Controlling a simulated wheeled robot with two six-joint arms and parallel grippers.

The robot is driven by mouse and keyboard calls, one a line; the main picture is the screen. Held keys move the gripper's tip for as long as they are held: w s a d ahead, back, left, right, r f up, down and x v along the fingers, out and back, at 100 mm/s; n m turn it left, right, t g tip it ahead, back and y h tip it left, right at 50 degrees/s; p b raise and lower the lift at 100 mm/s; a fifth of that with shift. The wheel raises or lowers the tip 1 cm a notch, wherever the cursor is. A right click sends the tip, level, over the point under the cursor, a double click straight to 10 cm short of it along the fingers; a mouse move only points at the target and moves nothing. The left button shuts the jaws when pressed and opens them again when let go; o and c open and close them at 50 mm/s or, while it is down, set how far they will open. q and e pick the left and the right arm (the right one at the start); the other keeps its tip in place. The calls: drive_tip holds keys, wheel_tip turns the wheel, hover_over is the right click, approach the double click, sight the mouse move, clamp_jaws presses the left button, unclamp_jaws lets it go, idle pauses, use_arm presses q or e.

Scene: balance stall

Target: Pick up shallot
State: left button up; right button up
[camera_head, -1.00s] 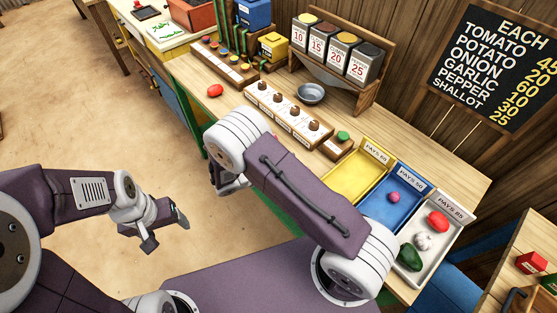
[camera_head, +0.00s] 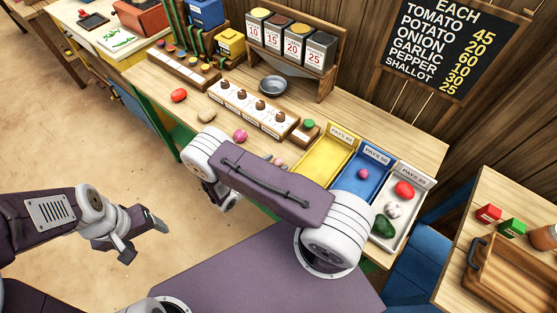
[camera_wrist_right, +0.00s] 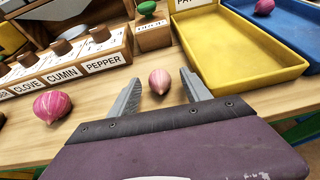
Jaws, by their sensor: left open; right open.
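The shallot (camera_wrist_right: 159,81) is a small pale-pink bulb with a pointed tip, lying on the wooden counter (camera_wrist_right: 110,120). In the right wrist view it shows between the spread fingers of my right gripper (camera_wrist_right: 160,77), which is open and empty. I cannot tell whether the fingertips reach past it. In the head view the shallot (camera_head: 278,160) just shows past my right arm, which hides most of that gripper. My left gripper (camera_head: 146,240) is open and empty, over the floor away from the counter.
A larger pink onion (camera_wrist_right: 52,106) lies left of the shallot. The spice rack (camera_wrist_right: 75,66) and a block with a green knob (camera_wrist_right: 152,34) stand behind. The yellow tray (camera_wrist_right: 235,50) is close on the right, then the blue tray (camera_wrist_right: 300,20) holding a pink bulb.

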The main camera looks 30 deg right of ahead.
sight(275, 163)
drive_tip(key=shift+w+d+f, duration=0.3)
drive_tip(key=shift+d, duration=0.1)
drive_tip(key=shift+s+a+r, duration=0.1)
drive_tip(key=c, duration=0.7)
clamp_jaws()
drive_tip(key=shift+r, duration=0.5)
wheel_tip(275, 163, up, 3)
drive_tip(key=shift+r+b, duration=0.1)
drive_tip(key=shift+b, duration=0.3)
drive_tip(key=s+d+r+b, duration=0.1)
drive_tip(key=s+d+r, duration=0.5)
drive_tip(key=s, duration=0.3)
drive_tip(key=shift+d+r, duration=0.4)
drive_tip(key=shift+d, duration=0.3)
